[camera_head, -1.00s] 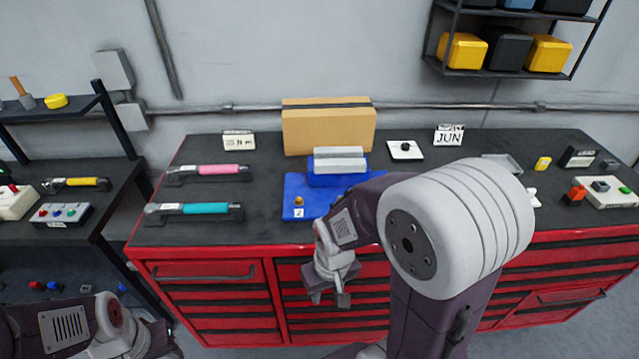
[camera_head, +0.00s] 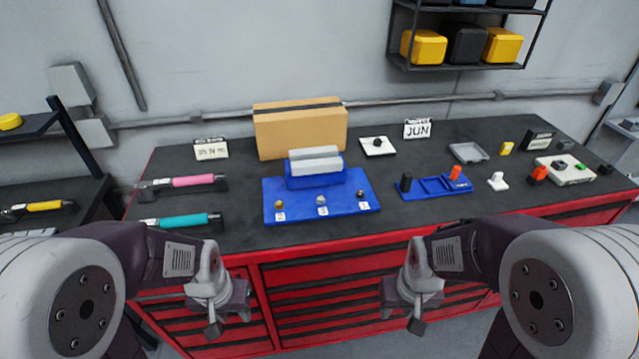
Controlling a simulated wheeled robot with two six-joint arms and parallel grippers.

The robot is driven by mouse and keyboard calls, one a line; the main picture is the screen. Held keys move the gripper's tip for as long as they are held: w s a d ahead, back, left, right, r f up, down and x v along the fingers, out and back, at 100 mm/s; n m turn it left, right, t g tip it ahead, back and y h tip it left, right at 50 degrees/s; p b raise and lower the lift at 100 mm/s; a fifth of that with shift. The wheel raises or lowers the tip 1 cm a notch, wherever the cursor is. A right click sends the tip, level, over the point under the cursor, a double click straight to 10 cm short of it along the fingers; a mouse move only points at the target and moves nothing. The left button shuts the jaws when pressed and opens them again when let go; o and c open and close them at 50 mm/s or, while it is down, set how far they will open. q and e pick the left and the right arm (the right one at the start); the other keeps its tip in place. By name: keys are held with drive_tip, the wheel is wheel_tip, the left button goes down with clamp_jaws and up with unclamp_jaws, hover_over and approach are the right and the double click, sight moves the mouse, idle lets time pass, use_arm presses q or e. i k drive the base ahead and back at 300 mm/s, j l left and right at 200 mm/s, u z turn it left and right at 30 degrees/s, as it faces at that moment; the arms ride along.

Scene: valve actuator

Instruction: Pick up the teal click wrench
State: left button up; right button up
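The teal click wrench (camera_head: 184,221) lies on the left part of the dark worktop, near its front edge, with its teal handle pointing right and its metal head at the left. It rests on a dark holder. My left gripper (camera_head: 229,320) is in front of the red cabinet, below and to the right of the wrench, apart from it. Its fingers are apart and empty. My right gripper (camera_head: 402,318) hangs in front of the cabinet further right, also open and empty.
A pink-handled wrench (camera_head: 190,182) lies just behind the teal one. A blue fixture (camera_head: 345,208) with small knobs stands to the right, before a cardboard box (camera_head: 300,130). A blue tray (camera_head: 425,188) lies further right. A yellow-handled tool (camera_head: 45,206) is on the left side table.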

sight(158, 224)
drive_tip(key=u, duration=1.3)
